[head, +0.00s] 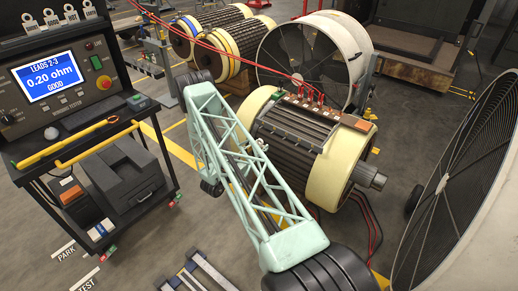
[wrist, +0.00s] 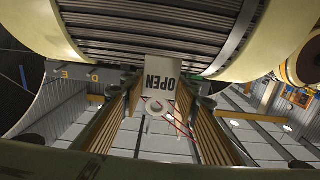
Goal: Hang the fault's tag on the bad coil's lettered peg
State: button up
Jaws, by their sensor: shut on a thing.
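My gripper (wrist: 158,88) is shut on a white tag marked OPEN (wrist: 161,72), which reads upside down in the wrist view. The tag's round eyelet (wrist: 156,106) lies between the fingers. The tag is close to the slotted rotor (wrist: 150,30); I cannot tell whether they touch. In the head view this rotor (head: 300,135) has cream end rings and red leads clipped on top. Letters that look like D and E (wrist: 65,72) show beside small pegs at left in the wrist view. In the head view my arm hides the gripper and its tag.
The tester screen (head: 50,77) reads LEADS 2-3, 0.20 ohm, GOOD. Several white tags (head: 50,17) hang above it. A black cart (head: 110,160) stands at left. A large fan housing (head: 460,170) stands at right, and more rotors (head: 210,40) stand behind.

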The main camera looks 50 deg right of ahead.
jog(key=shift+d, duration=0.3)
jog(key=d, duration=1)
jog(key=shift+f+b, duration=0.15)
jog(key=shift+b, duration=0.3)
dwell(1.8)
jog(key=shift+d+f, duration=0.25)
jog(key=shift+d, duration=0.05)
jog(key=shift+f, duration=0.2)
dwell(1.5)
jog(key=o, duration=0.7)
jog(key=shift+o, duration=0.2)
jog(key=shift+a, duration=0.2)
jog(key=shift+a+p, duration=0.4)
jog(key=shift+a, duration=4.4)
